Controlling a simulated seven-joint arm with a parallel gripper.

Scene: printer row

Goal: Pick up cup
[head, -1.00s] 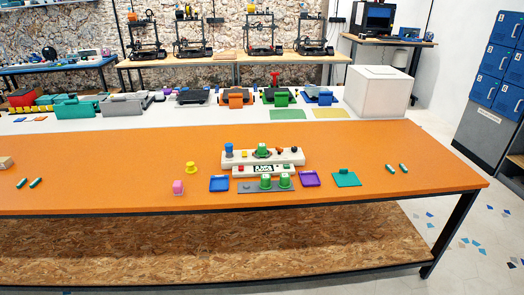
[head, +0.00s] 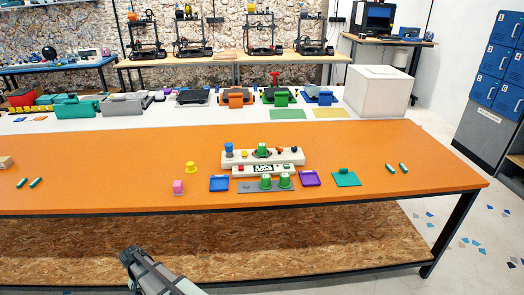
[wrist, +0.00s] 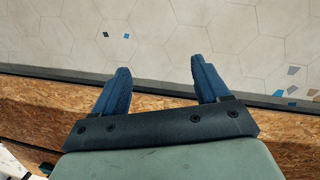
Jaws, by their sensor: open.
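No object is plainly a cup at this size. Cup-like pieces on the orange table in the head view are a small yellow piece with a wide base (head: 191,167), two green round pieces (head: 266,182) on a grey plate (head: 247,188), and a blue round piece (head: 228,149) on a white board (head: 290,157). My gripper shows in the wrist view (wrist: 160,68) with its two blue fingers apart and nothing between them. In the head view my arm's end (head: 128,257) is low in front of the table, well short of these pieces.
The orange table (head: 100,180) has wide bare areas at left. A chipboard shelf (head: 330,240) lies below the tabletop.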

